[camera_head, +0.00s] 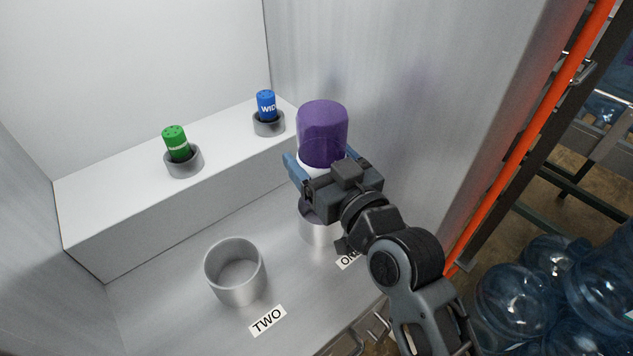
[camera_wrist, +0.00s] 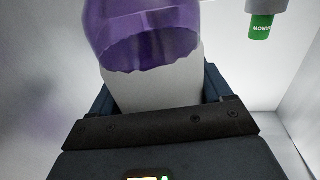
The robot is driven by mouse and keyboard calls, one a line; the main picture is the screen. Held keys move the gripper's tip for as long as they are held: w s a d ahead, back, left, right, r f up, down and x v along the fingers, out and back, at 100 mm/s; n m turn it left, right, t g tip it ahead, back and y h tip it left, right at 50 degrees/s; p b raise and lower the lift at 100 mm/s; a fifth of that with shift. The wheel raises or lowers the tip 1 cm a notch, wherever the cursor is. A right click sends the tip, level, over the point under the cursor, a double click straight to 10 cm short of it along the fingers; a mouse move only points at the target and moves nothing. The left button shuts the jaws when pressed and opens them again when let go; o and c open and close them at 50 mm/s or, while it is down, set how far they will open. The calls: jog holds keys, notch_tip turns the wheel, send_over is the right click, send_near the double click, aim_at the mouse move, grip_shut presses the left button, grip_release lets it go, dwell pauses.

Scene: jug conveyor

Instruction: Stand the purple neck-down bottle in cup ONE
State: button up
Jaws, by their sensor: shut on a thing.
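The purple bottle (camera_head: 323,132) has a purple upper part and a white lower part, and it stands roughly upright. My gripper (camera_head: 318,175) is shut on its white part; the bottle also fills the middle of the wrist view (camera_wrist: 150,60). Cup ONE (camera_head: 318,228) is a metal cup directly below the gripper in the head view, mostly hidden by the gripper and arm. Its label (camera_head: 347,260) is partly covered. The bottle's lower end is hidden, so I cannot tell whether it is inside the cup or above it.
Cup TWO (camera_head: 236,277) stands empty at the left, with its label (camera_head: 267,320) in front. A green container (camera_head: 175,142) and a blue container (camera_head: 266,104) sit in small grey holders on the raised white ledge (camera_head: 110,215). A metal wall (camera_head: 400,110) rises close on the right.

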jog(key=shift+f, duration=2.3)
jog(key=shift+f+b, duration=0.2)
jog(key=shift+b, duration=0.35)
jog(key=o, duration=1)
jog(key=shift+r, duration=0.1)
jog(key=shift+r+p, duration=0.15)
jog(key=shift+p, duration=0.15)
jog(key=shift+b+v, duration=1.85)
jog(key=shift+v, duration=4.2)
